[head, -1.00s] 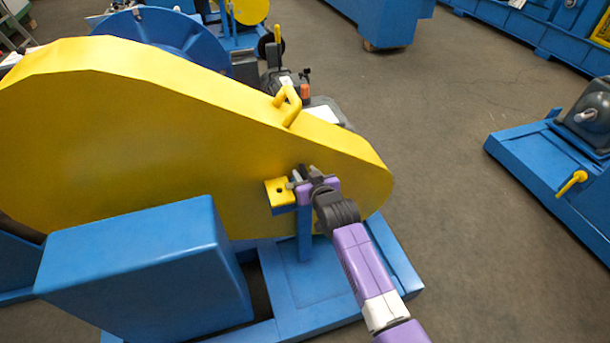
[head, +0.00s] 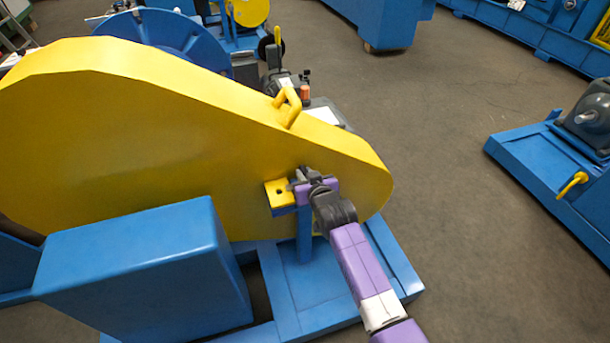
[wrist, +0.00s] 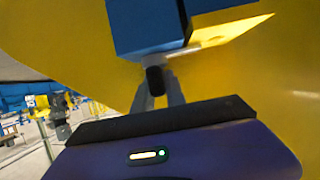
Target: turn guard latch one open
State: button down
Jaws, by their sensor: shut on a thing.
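The big yellow chain guard (head: 140,130) fills the left and middle of the head view. A yellow bracket tab (head: 280,193) sticks out from its side on top of a blue post (head: 304,235). My gripper (head: 302,178) is at the latch beside this tab, shut on it. In the wrist view the grey fingers (wrist: 158,92) close around a small dark knob, the guard latch one (wrist: 155,80), just below the blue post top (wrist: 148,25). The rest of the latch is hidden by my gripper in the head view.
A yellow loop handle (head: 288,103) stands on the guard's top edge. A blue box (head: 145,270) stands in front of the guard. A blue base with a motor and yellow lever (head: 572,184) is at the right. Open floor lies between.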

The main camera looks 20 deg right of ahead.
jog(key=shift+a+f+m+h+b, duration=0.1)
jog(key=shift+a+m+h+b, duration=0.05)
jog(key=shift+m+h+b, duration=0.2)
jog(key=m+h+b, duration=0.1)
jog(key=b, duration=0.2)
jog(key=m+h+b, duration=0.2)
jog(key=b, duration=0.1)
jog(key=shift+f+g+h, duration=0.25)
jog(key=shift+f+g, duration=0.05)
jog(key=shift+g, duration=0.1)
jog(key=m+g+h+b, duration=0.1)
jog(key=m+h+b, duration=0.2)
jog(key=b, duration=0.4)
jog(key=shift+g, duration=0.3)
jog(key=m+g+h+b, duration=0.3)
jog(key=m+h+b, duration=0.1)
jog(key=b, duration=0.5)
jog(key=shift+m+g, duration=0.35)
jog(key=shift+g, duration=0.05)
jog(key=m+g+b, duration=0.1)
jog(key=b, duration=0.1)
jog(key=m+g+h+b, duration=0.1)
jog(key=b, duration=0.1)
jog(key=g+b, duration=0.1)
jog(key=shift+d+r+m+b, duration=0.2)
jog(key=shift+r+m+b, duration=0.05)
jog(key=shift+m+b, duration=0.15)
jog(key=shift+m+g+h+b, duration=0.3)
jog(key=shift+m+g+b, duration=0.1)
jog(key=shift+g+b, duration=0.2)
